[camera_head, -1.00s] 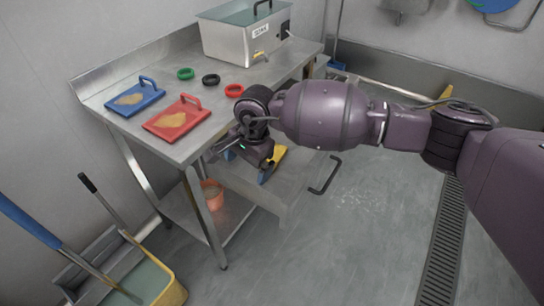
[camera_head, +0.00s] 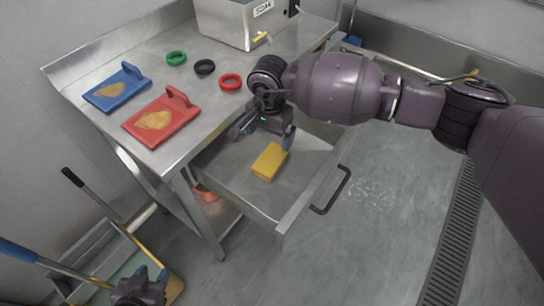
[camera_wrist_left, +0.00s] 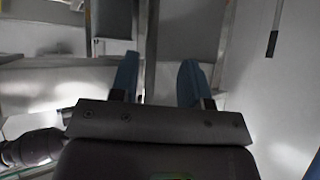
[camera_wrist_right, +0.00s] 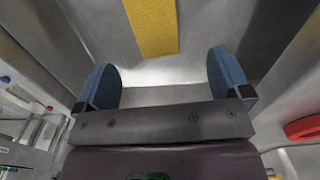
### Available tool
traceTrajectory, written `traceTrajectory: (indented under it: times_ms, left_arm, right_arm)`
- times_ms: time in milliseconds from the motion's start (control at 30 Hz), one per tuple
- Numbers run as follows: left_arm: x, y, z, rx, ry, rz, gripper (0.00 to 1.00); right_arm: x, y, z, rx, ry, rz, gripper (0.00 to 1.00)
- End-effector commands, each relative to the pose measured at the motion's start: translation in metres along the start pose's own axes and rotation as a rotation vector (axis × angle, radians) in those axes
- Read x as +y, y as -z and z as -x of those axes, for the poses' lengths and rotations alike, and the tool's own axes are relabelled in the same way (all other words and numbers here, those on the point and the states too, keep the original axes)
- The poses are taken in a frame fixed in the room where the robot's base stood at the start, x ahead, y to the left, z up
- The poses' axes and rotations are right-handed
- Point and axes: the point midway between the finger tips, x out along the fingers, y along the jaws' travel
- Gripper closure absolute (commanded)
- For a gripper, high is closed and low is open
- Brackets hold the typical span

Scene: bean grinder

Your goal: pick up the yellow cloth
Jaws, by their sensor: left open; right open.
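The yellow cloth (camera_head: 270,161) lies as a folded block on the floor of the open drawer (camera_head: 240,176) under the steel table. It also shows in the right wrist view (camera_wrist_right: 152,24), beyond the fingertips. My right gripper (camera_head: 268,136) is open and empty above the drawer, behind the cloth in the head view and apart from it. In the right wrist view its blue fingers (camera_wrist_right: 164,80) are spread. My left gripper (camera_head: 150,275) is low at the bottom left of the head view, open and empty; its blue fingers also show in the left wrist view (camera_wrist_left: 158,78).
The table (camera_head: 190,75) bears a blue board (camera_head: 117,92), a red board (camera_head: 160,120), green, black and red rings, and a metal box (camera_head: 235,25). The drawer's handle (camera_head: 337,190) sticks out at right. A bucket with mop handles stands at lower left.

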Motion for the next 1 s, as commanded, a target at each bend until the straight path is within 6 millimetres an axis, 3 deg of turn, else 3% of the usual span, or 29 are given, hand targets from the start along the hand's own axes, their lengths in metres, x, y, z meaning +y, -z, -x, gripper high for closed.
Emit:
traceTrajectory:
  times_ms: [133, 433, 700, 1000]
  left_arm:
    - [-0.001, -0.011, -0.001, -0.021, -0.001, -0.008, 0.57]
    - [-0.004, -0.001, -0.005, 0.001, -0.004, -0.021, 0.57]
    - [-0.002, -0.006, -0.010, -0.004, -0.006, -0.018, 0.57]
    - [-0.001, -0.007, -0.010, -0.007, -0.004, -0.010, 0.57]
  right_arm:
    - [0.001, -0.001, -0.027, -0.005, -0.004, -0.002, 0.04]
    - [0.002, -0.001, -0.045, -0.002, -0.002, -0.001, 0.04]
    - [0.007, -0.005, -0.083, -0.006, -0.004, -0.002, 0.04]
    - [0.006, -0.003, -0.087, 0.000, -0.001, -0.002, 0.04]
